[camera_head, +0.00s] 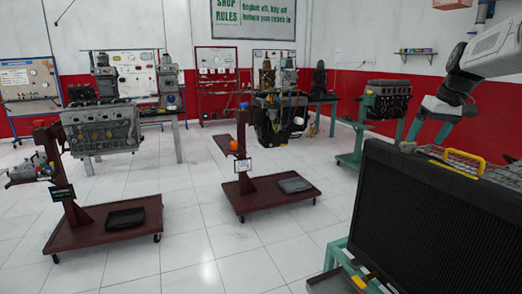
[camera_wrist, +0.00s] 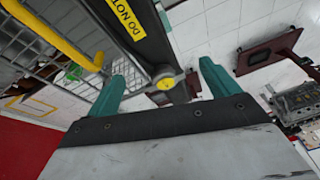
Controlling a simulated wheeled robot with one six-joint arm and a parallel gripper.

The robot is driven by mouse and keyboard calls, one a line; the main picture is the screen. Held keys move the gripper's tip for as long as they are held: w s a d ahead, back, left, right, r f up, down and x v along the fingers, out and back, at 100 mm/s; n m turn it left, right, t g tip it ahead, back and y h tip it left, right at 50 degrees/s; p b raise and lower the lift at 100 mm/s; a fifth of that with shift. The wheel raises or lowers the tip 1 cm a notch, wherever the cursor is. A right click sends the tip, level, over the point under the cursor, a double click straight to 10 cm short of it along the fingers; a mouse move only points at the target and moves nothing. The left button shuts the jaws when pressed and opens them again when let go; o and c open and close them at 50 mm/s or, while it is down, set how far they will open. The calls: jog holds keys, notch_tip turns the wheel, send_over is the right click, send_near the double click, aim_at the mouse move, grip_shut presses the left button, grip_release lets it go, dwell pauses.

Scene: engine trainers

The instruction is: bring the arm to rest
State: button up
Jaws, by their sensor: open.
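My arm (camera_head: 456,85) reaches in from the right edge in the head view, above and behind a large dark radiator (camera_head: 445,220). In the wrist view my gripper (camera_wrist: 168,82) shows two teal fingers spread apart with nothing held between them.
Engines on red wheeled stands (camera_head: 105,225) are at left and middle. Open tiled floor (camera_head: 215,250) lies between.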

jog(key=s+a+f, duration=0.4)
jog(key=s+a, duration=0.3)
jog(key=s, duration=0.6)
jog(key=s+a+f+m+g+h, duration=0.1)
jog(key=s+a+f, duration=0.2)
jog(key=s+a, duration=0.5)
jog(key=s+a+f, duration=0.4)
jog(key=s+a, duration=0.3)
jog(key=s, duration=1.1)
jog(key=shift+s+a+f+g+h, duration=0.3)
jog(key=shift+s+a, duration=0.05)
jog(key=shift+s, duration=0.05)
